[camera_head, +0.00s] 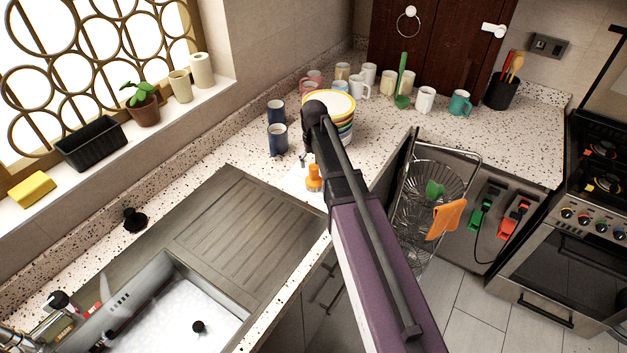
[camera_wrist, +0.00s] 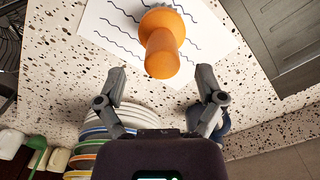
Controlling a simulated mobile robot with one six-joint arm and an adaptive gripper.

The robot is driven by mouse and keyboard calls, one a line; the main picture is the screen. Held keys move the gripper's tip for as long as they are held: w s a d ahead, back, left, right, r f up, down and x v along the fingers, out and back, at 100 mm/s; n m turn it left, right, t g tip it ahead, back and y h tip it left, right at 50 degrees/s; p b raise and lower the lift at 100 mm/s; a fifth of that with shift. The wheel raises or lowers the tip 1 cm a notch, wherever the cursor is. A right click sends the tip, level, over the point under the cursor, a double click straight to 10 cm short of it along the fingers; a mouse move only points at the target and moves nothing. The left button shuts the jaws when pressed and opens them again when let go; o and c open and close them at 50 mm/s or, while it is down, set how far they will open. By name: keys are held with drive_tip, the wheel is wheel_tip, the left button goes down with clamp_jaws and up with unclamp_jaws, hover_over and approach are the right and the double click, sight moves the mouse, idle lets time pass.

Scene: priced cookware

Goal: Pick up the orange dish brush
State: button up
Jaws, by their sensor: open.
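The orange dish brush (camera_head: 314,178) stands on a white sheet of paper on the speckled counter, beside the sink's drainboard. In the head view my arm covers much of the counter right of the brush, and the fingers barely show.
A stack of colourful striped bowls (camera_head: 343,108) stands close behind my arm. Two dark blue mugs (camera_head: 277,138) stand left of it. The metal drainboard (camera_head: 235,235) and sink lie in front. Several mugs line the back counter. The white paper (camera_wrist: 110,25) has wavy lines.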

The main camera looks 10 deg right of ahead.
sight(314, 173)
drive_tip(key=shift+a+f+b, duration=0.1)
drive_tip(key=shift+f+b, duration=2.3)
drive_tip(key=shift+f, duration=0.15)
clamp_jaws()
